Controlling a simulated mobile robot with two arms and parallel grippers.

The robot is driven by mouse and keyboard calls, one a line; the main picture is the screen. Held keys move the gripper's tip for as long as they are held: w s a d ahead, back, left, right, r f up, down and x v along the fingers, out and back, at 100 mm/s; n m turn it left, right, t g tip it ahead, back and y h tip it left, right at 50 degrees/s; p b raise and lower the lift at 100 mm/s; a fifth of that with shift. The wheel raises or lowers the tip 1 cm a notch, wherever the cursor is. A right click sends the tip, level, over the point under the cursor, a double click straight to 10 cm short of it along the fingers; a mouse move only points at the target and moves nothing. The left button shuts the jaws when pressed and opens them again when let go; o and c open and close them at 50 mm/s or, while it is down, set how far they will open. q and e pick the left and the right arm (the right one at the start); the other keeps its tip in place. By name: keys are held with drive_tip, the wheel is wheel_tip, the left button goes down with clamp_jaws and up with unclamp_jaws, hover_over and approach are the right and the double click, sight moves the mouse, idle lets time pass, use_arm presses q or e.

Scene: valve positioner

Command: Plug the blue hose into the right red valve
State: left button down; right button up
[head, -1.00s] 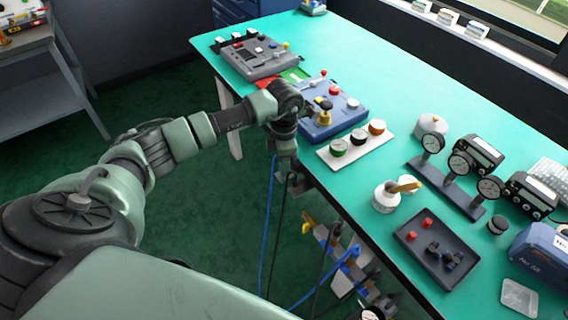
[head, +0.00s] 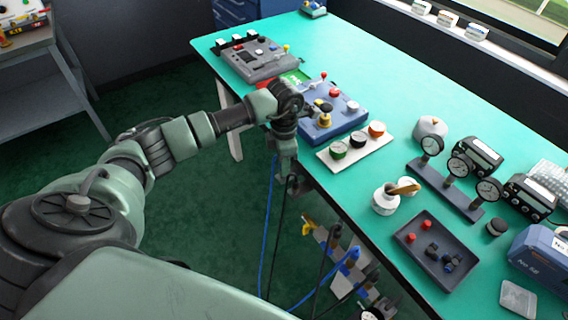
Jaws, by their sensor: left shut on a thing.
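My left gripper (head: 292,183) points down beside the near edge of the table, and its fingertips are hard to make out. It is shut on the blue hose (head: 267,225), whose upper end meets the gripper; the grip itself is mostly hidden. The hose hangs towards the floor, then a blue line curves up right to the fittings beside the table (head: 345,262), which have blue and yellow parts. I cannot make out a red valve among these fittings. My right gripper is out of view.
A black hose (head: 281,225) hangs close beside the blue one. The green table (head: 400,90) carries a blue control box (head: 330,122), a grey control box (head: 259,60), a gauge stand (head: 445,190) and a dark tray (head: 425,225). Open floor lies left of the hoses.

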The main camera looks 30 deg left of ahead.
use_arm(q)
drive_tip(key=shift+r+p, duration=0.45)
drive_tip(key=shift+r, duration=0.25)
idle(0.5)
drive_tip(key=shift+r+p, duration=1.15)
drive_tip(key=shift+r, duration=0.7)
